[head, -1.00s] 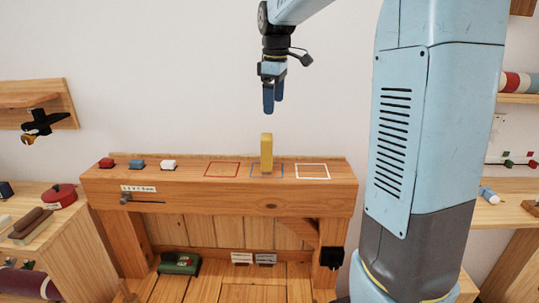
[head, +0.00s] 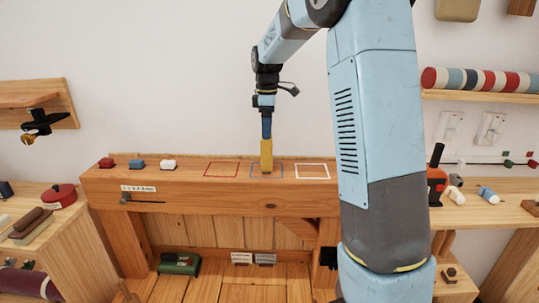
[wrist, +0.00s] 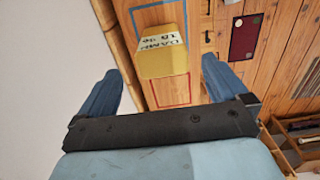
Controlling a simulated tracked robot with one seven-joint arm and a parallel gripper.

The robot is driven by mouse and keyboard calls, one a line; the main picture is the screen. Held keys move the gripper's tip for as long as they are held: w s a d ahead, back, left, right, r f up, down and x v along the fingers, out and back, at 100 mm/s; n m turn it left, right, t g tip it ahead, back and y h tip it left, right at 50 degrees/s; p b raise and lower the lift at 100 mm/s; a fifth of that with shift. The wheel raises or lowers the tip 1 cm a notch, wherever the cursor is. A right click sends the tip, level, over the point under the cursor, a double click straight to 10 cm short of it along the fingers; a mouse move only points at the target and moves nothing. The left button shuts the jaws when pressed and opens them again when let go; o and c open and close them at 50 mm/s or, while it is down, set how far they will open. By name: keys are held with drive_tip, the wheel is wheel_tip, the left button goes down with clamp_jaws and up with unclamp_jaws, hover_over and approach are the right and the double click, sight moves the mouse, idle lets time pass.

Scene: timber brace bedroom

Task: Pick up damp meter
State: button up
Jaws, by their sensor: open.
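The damp meter is a yellow upright block (head: 266,157) standing on the wooden beam, within the blue outlined square. In the wrist view the damp meter (wrist: 162,52) shows a white label reading "DAMP" and sits ahead of the jaws, roughly midway between them. My gripper (head: 266,128) is directly above the meter in the head view, pointing down, with its blue fingers at about the meter's top. In the wrist view my gripper (wrist: 158,85) has its fingers wide apart with nothing between the tips. Whether the fingers overlap the meter's top is hard to tell.
On the beam (head: 220,188) are a red outlined square (head: 221,170) and a white outlined square (head: 312,171), both empty. A wall stands close behind.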

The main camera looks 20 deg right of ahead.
sight(267, 142)
drive_tip(key=shift+s+a+f, duration=0.1)
drive_tip(key=shift+s+f, duration=0.05)
drive_tip(key=shift+f, duration=1.35)
drive_tip(key=shift+s+f, duration=0.1)
drive_tip(key=shift+f, duration=1.4)
drive_tip(key=shift+c, duration=0.2)
drive_tip(key=c, duration=1.1)
drive_tip(key=shift+r, duration=0.15)
